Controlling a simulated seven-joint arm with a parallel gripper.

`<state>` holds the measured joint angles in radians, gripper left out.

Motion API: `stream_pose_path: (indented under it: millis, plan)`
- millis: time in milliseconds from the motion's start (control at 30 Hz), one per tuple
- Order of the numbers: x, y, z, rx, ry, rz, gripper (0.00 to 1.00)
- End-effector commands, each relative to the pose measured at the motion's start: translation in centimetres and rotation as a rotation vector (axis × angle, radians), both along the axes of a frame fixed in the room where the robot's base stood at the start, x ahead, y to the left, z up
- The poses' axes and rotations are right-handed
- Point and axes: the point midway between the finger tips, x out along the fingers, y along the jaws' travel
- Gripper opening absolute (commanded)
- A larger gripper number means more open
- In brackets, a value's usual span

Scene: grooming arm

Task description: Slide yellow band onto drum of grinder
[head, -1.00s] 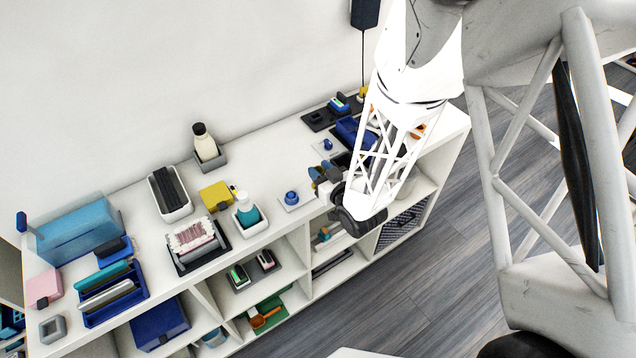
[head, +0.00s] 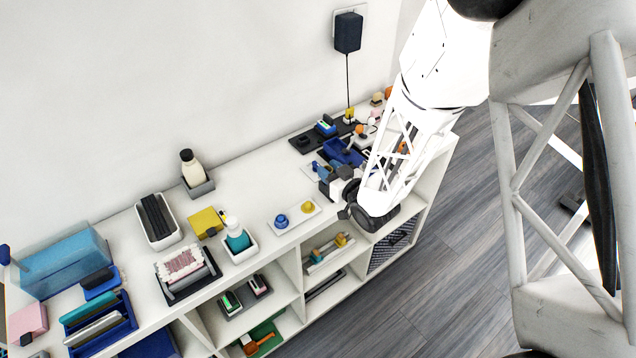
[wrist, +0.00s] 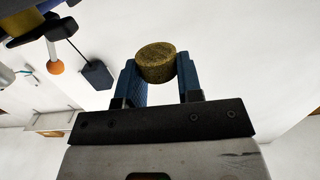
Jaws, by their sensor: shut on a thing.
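My gripper (wrist: 155,80) has blue fingers closed on the sides of a short, speckled yellow-brown cylinder in the wrist view, which looks like the yellow band (wrist: 155,62). One round end of it faces the camera. In the head view my gripper (head: 323,173) is above the right part of the white shelf top, and the band cannot be made out there. A yellow and dark body (wrist: 28,22), perhaps the grinder, is cut off at the wrist view's upper left, apart from the band. A small yellow item (head: 350,114) stands below a cord at the back right; its drum cannot be made out.
A dark box (head: 348,32) on the wall has a cord hanging down. A white plate (head: 294,216) with a blue and a yellow knob lies left of my gripper. A blue tray (head: 343,152) is behind it. Bottles and trays fill the left; the shelf top between has bare patches.

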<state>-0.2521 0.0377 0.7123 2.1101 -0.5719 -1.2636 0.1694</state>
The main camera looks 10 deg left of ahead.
Motion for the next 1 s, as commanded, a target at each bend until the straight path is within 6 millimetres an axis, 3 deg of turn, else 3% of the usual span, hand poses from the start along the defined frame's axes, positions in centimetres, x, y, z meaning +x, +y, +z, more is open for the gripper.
stream_pose_path:
  millis: [300, 600, 1000]
  plan:
    - [4.3, -4.8, 2.9, -0.003, -0.004, -0.004, 0.0]
    - [7.2, -9.1, 5.1, -0.017, -0.003, -0.007, 0.0]
    - [8.2, -10.8, 5.9, -0.024, -0.001, -0.009, 0.0]
